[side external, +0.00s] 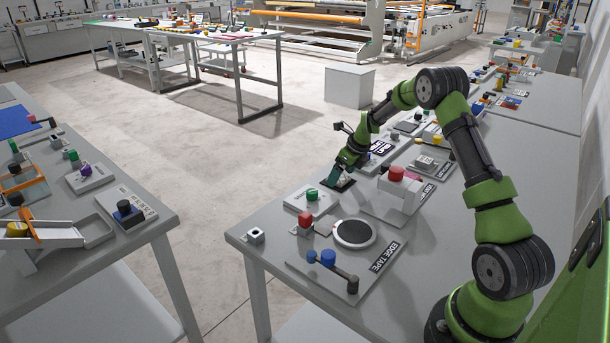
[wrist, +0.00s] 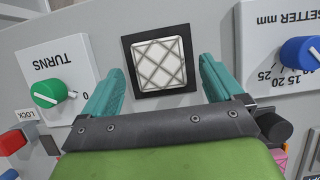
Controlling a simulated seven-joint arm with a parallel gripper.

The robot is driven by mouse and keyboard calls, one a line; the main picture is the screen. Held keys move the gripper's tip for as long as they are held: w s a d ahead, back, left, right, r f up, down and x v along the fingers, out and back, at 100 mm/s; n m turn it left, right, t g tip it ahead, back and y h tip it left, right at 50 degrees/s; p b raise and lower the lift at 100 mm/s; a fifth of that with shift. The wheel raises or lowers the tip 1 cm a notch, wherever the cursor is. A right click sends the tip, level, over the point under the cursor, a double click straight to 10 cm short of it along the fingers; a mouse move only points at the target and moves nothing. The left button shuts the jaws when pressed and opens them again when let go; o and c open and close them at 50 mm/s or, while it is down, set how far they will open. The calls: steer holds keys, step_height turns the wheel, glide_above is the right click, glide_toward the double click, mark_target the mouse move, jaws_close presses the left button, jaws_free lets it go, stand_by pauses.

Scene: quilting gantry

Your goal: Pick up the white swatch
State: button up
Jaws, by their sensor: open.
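The white swatch (wrist: 158,63) shows in the wrist view as a small pale square with a grey criss-cross pattern. It sits on a black square pad (wrist: 187,89) on the grey table. My gripper (wrist: 158,72) is open, with one teal finger to the left of the swatch and one to the right. Gaps show between the fingers and the swatch, and nothing is held. In the side view my gripper (side external: 343,176) points down at the black pad (side external: 340,185), and the swatch is small and mostly hidden there.
In the wrist view a green TURNS knob (wrist: 46,93) is left of my gripper, and a blue SETTER knob (wrist: 300,53) is right. In the side view, a red knob (side external: 396,173) and the EDGE TAPE panel (side external: 375,262) are nearby.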

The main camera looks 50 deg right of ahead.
steer(key=shift+w+f, duration=0.15)
steer(key=shift+f, duration=0.15)
steer(key=shift+c, duration=0.4)
steer(key=c, duration=1)
steer(key=shift+c, duration=0.2)
